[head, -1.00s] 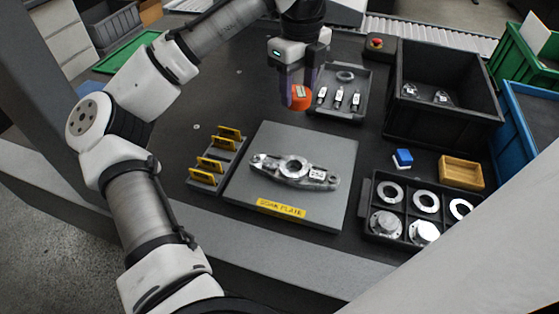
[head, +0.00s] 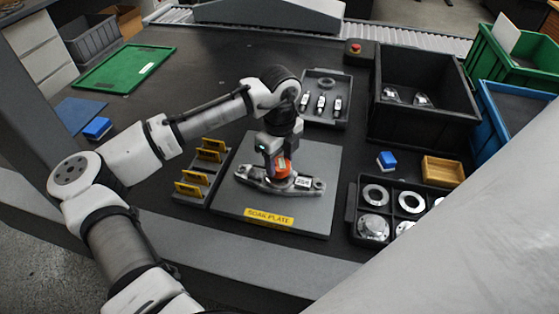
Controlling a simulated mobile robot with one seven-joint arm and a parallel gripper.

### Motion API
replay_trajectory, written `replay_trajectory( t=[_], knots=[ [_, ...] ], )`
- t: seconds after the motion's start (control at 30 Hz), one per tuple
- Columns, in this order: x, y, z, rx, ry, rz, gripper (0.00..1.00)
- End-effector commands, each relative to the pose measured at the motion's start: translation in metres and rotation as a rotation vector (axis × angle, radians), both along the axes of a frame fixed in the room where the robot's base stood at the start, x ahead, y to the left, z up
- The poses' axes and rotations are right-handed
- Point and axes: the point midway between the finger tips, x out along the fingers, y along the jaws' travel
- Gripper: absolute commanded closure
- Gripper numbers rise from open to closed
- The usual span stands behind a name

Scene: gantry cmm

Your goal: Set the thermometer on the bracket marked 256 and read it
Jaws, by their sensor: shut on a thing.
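The bracket (head: 250,177) is a grey metal casting with a white tag at its right end. The tag's number is too small to read surely. It lies on the grey soak plate (head: 322,205), which has a yellow SOAK PLATE label. My gripper (head: 279,169) points down over the bracket's middle ring, shut on the orange thermometer (head: 284,168). The thermometer is at the ring, partly hidden by the fingers. I cannot tell whether it touches the bracket. Its reading does not show.
A rack (head: 196,190) with yellow-handled gauges stands left of the plate. A parts tray (head: 353,217) with metal rings is at the right. A grey tray (head: 343,75) lies behind, beside a deep black bin (head: 420,122). A blue block (head: 386,160) and wooden box (head: 442,171) stand right.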

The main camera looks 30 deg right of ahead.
Motion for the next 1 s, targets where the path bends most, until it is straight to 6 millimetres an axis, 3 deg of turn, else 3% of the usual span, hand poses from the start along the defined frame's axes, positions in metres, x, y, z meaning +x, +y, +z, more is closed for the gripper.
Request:
replay_trajectory(
  t=[0.1, 0.43, 0.47, 0.6, 1.0],
  knots=[
    [-0.0002, 0.0004, -0.01, 0.0, 0.001, 0.0, 0.76],
    [-0.0002, 0.0001, -0.0137, 0.0, 0.001, 0.0, 0.76],
    [0.0, 0.0002, -0.0133, 0.0, 0.0, 0.0, 0.5],
    [0.0, 0.0002, -0.013, 0.0, 0.0, 0.0, 0.31],
    [0.0001, -0.0002, -0.0064, -0.001, 0.0, 0.0, 0.31]
  ],
)
